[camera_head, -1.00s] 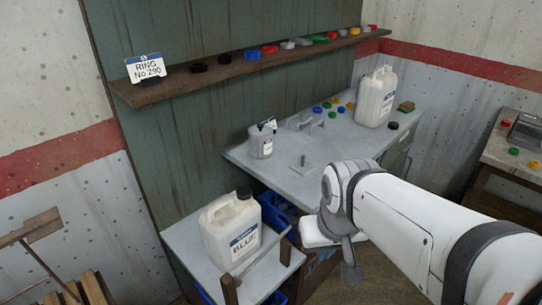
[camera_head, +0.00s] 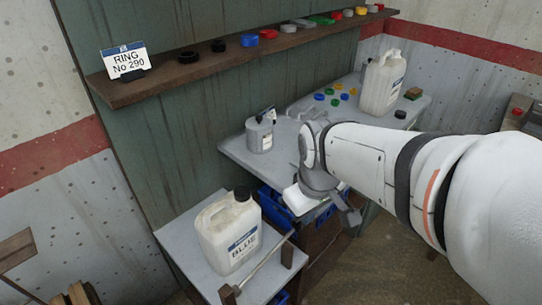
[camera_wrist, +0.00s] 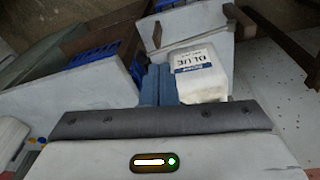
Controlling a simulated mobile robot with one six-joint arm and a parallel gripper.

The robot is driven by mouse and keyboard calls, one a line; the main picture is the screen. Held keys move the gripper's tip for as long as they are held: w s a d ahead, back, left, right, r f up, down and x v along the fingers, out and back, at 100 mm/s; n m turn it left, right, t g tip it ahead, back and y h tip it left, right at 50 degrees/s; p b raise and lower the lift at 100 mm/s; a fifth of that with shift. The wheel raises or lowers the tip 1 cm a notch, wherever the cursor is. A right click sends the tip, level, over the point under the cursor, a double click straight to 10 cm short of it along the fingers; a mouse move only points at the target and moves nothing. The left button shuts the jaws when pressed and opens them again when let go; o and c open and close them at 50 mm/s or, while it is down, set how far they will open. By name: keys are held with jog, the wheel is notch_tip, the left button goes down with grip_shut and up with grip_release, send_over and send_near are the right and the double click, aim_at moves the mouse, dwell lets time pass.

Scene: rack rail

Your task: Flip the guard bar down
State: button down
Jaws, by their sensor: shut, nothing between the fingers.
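The guard bar (camera_head: 262,266) is a thin grey rod at the front edge of the small side table (camera_head: 196,254). It runs between two short brown posts, raised above the table edge. Behind it stands a white jug (camera_head: 230,232) with a black cap and a label reading BLUE. The jug also shows in the wrist view (camera_wrist: 205,84). My gripper (camera_head: 351,215) is to the right of the posts, apart from the bar. In the wrist view its two blue-grey fingers (camera_wrist: 158,84) are together and empty. I cannot make out the bar clearly there.
A grey workbench (camera_head: 245,155) behind holds a grey canister (camera_head: 259,136), another white jug (camera_head: 381,84) and several coloured caps. Blue crates (camera_head: 277,203) sit under it. A wall shelf (camera_head: 200,70) carries several rings and a sign. Open floor lies in front.

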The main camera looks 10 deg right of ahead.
jog(key=w+f+n+g, duration=0.1)
jog(key=w+n, duration=0.4)
jog(key=n, duration=0.3)
jog(key=n+g+p, duration=0.2)
jog(key=n+p, duration=0.1)
jog(key=n, duration=0.9)
send_over(295, 229)
jog(key=a, duration=0.2)
jog(key=shift+h, duration=0.3)
notch_tip(295, 229, down, 16)
jog(key=shift+r, duration=0.1)
jog(key=shift+w+d+f, duration=0.25)
jog(key=shift+d+f, duration=0.25)
jog(key=shift+f, duration=0.05)
jog(key=f+b, duration=0.1)
jog(key=f, duration=0.1)
jog(key=d+f+b, duration=0.1)
jog(key=w+f+b, duration=0.1)
jog(key=f+b, duration=0.1)
jog(key=shift+d+f, duration=0.15)
jog(key=shift+f, duration=0.2)
jog(key=shift+s, duration=0.2)
